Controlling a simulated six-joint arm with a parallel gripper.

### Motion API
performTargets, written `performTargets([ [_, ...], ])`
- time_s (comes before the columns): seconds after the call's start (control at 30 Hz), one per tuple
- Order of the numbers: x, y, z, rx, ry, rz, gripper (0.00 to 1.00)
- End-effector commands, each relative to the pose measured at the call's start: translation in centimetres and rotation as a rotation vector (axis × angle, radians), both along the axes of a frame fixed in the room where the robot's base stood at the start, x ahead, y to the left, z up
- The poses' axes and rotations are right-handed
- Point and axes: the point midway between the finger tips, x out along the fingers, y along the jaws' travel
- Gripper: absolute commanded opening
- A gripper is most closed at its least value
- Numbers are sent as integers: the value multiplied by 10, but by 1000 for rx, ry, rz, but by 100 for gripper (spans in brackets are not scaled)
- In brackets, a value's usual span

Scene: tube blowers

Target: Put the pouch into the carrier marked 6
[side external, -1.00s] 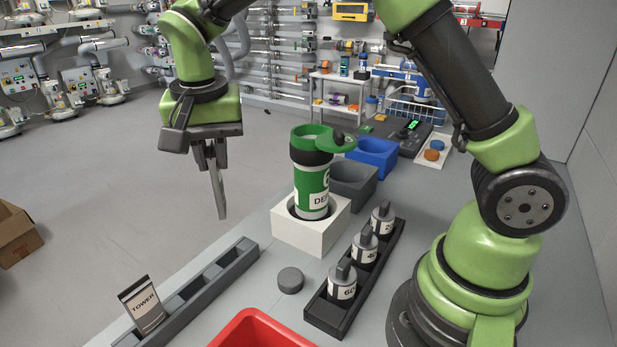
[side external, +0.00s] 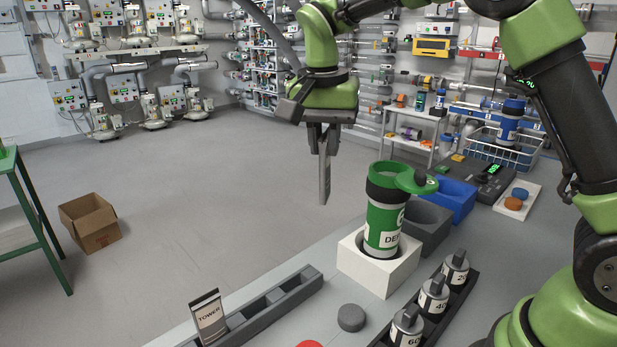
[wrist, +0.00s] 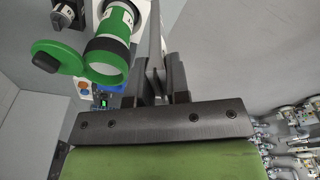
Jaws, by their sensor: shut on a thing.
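My gripper (side external: 323,145) is shut on a thin, flat grey pouch (side external: 324,180), seen nearly edge-on and hanging downward. In the wrist view the pouch (wrist: 155,35) shows as a narrow strip between the fingers. A green and white carrier (side external: 382,225) stands upright in a white block (side external: 376,272), right of and lower than the pouch. Its mouth is open and its green lid (side external: 416,181) is swung out to the right. Its front marking is partly turned away; part of a label reading "DE" shows. The pouch is outside the carrier, apart from it.
A dark rack (side external: 275,306) in front holds an upright packet marked TOWER (side external: 208,318). A grey disc (side external: 351,318) lies near the block. A black rack (side external: 455,296) holds several labelled weights. Grey (side external: 427,228) and blue (side external: 452,198) bins stand behind the carrier.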

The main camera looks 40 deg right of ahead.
Motion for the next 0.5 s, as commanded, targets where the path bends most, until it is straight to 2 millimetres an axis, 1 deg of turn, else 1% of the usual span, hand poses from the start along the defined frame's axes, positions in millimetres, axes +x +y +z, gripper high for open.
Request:
performTargets([
  [0.03, -3, -19, 16, -3, -8, -75, 0],
  [0.1, -11, -40, 34, -6, -6, -165, 0],
  [0.2, -23, -65, 57, -4, -9, -289, 0],
  [0.33, -40, -88, 81, 4, -13, -427, 0],
  [0.4, -48, -97, 91, 11, -16, -486, 0],
  [0.5, -56, -104, 100, 17, -19, -539, 0],
])
